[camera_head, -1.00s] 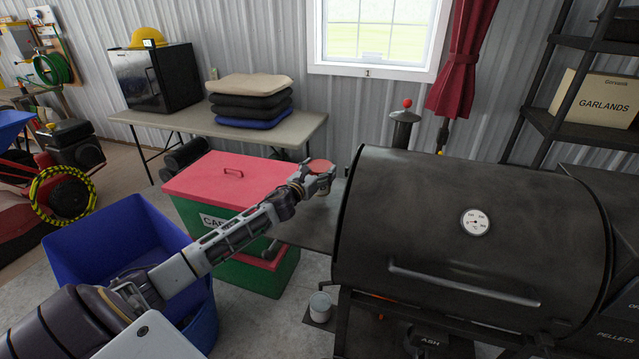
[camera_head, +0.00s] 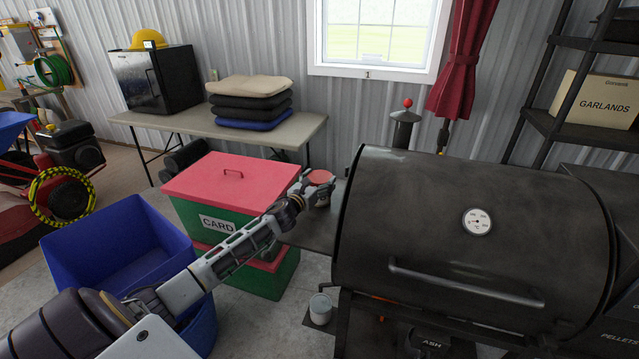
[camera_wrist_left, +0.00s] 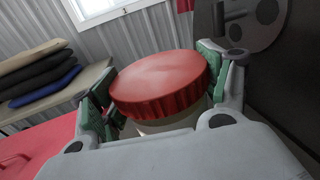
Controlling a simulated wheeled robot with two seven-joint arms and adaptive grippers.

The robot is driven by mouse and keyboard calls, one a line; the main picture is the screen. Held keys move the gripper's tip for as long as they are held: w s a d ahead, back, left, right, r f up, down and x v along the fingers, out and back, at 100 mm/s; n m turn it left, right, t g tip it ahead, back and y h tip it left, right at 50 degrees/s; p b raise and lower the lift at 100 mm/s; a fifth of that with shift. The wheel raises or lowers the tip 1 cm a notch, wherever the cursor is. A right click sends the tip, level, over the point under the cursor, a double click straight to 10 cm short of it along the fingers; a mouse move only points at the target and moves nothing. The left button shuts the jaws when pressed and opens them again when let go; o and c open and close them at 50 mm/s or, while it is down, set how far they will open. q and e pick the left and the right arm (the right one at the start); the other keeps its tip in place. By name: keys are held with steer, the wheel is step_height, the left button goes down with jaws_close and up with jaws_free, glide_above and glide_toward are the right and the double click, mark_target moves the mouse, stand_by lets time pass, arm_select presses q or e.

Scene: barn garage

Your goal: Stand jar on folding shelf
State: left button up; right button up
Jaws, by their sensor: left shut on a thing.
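The jar has a ribbed red lid (camera_head: 320,177), which shows large in the left wrist view (camera_wrist_left: 160,82). My left gripper (camera_head: 321,190) is shut around the jar just below the lid, with a green-padded finger on each side (camera_wrist_left: 165,100). The jar looks upright. The folding shelf (camera_head: 308,236) is the dark flat plate on the left side of the black grill. The jar is over or at the shelf's far part. My gripper hides most of the jar's body, and I cannot tell whether its base touches the shelf. My right gripper is out of view.
The black grill (camera_head: 450,240) stands close on the right of the shelf. A green bin with a red lid (camera_head: 225,182) is close on the left. A blue bin (camera_head: 110,250) lies under my left arm. A small can (camera_head: 320,309) hangs below the shelf.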

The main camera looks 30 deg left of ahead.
mark_target(314, 186)
arm_select(q)
steer(key=o, duration=0.9)
steer(key=shift+f, duration=0.1)
steer(key=shift+c, duration=0.2)
steer(key=o, duration=0.3)
steer(key=shift+s, duration=1.8)
steer(key=shift+s+d, duration=0.1)
steer(key=shift+s, duration=2.4)
steer(key=shift+s+d, duration=0.1)
steer(key=shift+s, duration=1.6)
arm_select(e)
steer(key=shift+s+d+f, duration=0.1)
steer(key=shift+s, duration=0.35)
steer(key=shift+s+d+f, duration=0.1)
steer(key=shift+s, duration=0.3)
